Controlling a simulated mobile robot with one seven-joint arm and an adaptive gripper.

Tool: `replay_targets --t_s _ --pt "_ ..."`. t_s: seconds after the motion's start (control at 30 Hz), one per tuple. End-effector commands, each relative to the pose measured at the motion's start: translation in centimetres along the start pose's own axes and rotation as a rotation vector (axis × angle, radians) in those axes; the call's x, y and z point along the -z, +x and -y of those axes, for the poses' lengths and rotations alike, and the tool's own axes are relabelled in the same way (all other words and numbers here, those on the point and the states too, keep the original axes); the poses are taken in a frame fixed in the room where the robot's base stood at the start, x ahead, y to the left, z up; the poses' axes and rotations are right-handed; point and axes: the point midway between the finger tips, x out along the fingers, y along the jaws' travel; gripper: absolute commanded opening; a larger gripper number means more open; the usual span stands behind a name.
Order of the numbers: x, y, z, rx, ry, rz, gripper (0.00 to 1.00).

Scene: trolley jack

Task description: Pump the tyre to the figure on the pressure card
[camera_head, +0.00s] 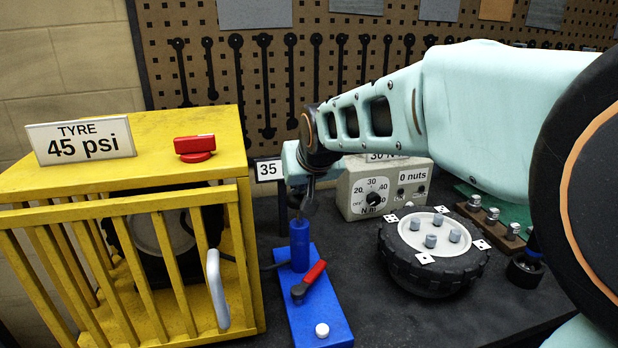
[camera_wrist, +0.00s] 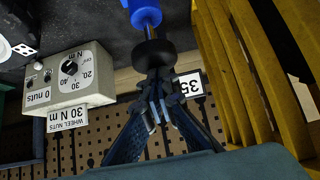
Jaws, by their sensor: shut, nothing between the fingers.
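The pressure card (camera_head: 80,140) reads "TYRE 45 psi" and stands on the yellow cage. The blue pump (camera_head: 300,246) stands right of the cage, with a red-handled lever (camera_head: 314,275) and a white button (camera_head: 322,330) on its base. A small display (camera_head: 269,170) behind it reads 35; it also shows in the wrist view (camera_wrist: 192,85). My gripper (camera_head: 304,188) is shut and empty, directly at the black pump knob (camera_wrist: 153,53). Its fingertips (camera_wrist: 155,92) point at the knob; I cannot tell whether they touch. A tyre (camera_head: 165,240) sits inside the cage, partly hidden by bars.
The cage (camera_head: 195,210) has a red knob (camera_head: 195,147) on top and a grey handle (camera_head: 217,288) in front. A torque box (camera_head: 377,189) and a wheel with nuts (camera_head: 432,275) stand to the right. A pegboard with tools closes the back.

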Motion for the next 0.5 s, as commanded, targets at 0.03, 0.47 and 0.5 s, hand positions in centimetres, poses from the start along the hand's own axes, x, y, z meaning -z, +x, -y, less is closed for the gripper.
replay_targets --t_s 0.03,0.47,0.5 --pt "-1.2 1.1 0.0 0.000 0.000 0.005 0.00" --pt "-2.7 2.5 0.0 -0.001 0.001 0.011 0.00" --pt "-2.8 2.5 0.0 -0.001 0.001 0.012 0.00"
